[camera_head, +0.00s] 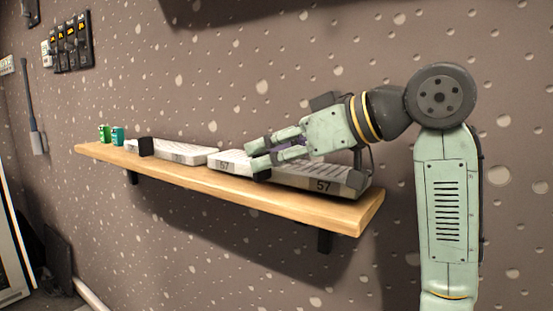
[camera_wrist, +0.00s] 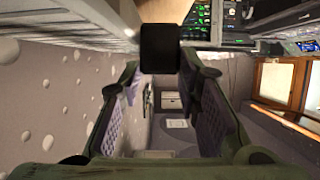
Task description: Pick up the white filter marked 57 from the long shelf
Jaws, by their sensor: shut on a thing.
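A white ribbed filter marked 57 (camera_head: 324,185) lies at the right end of the long wooden shelf (camera_head: 345,213). A white filter piece, also marked 57 (camera_head: 225,167), shows just left of my gripper. I cannot tell whether the two join behind the fingers. My gripper (camera_head: 258,158) reaches in from the right, low over the shelf. In the wrist view its fingertips (camera_wrist: 160,76) are shut on a black block (camera_wrist: 160,48), which looks like the filter's grip. White ribbing (camera_wrist: 70,18) runs along the upper left there. The fingers hide the filter's middle in the head view.
Another white filter (camera_head: 180,153) and a black block (camera_head: 146,147) lie farther left on the shelf. The speckled wall (camera_head: 230,80) is close behind. Dark brackets (camera_head: 324,241) hold the shelf from below.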

